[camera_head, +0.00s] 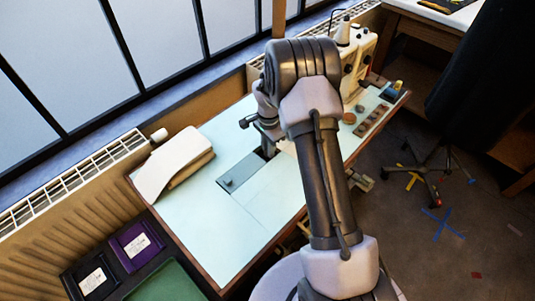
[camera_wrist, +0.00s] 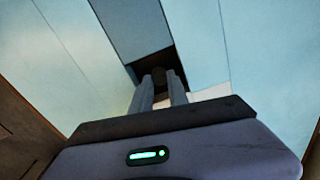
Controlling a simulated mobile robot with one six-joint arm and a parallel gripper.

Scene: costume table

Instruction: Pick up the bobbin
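In the wrist view the two grey fingers of my gripper (camera_wrist: 163,76) are apart, pointing at a dark rectangular opening (camera_wrist: 184,66) in the pale table. A small dark, roundish thing (camera_wrist: 160,75) shows between the fingertips against this opening. It may be the bobbin, but it is too dark to be sure, and I cannot tell whether the fingers touch it. In the head view my arm hides much of the middle of the table, and I cannot make out the bobbin there.
The pale table (camera_head: 262,205) holds a grey inset plate (camera_head: 240,174), a cream folded piece (camera_head: 175,163) at left, a sewing machine (camera_head: 357,55) behind my arm, and a compartmented tray (camera_head: 373,120) at right. The table's front left is clear. A radiator (camera_head: 75,185) stands behind.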

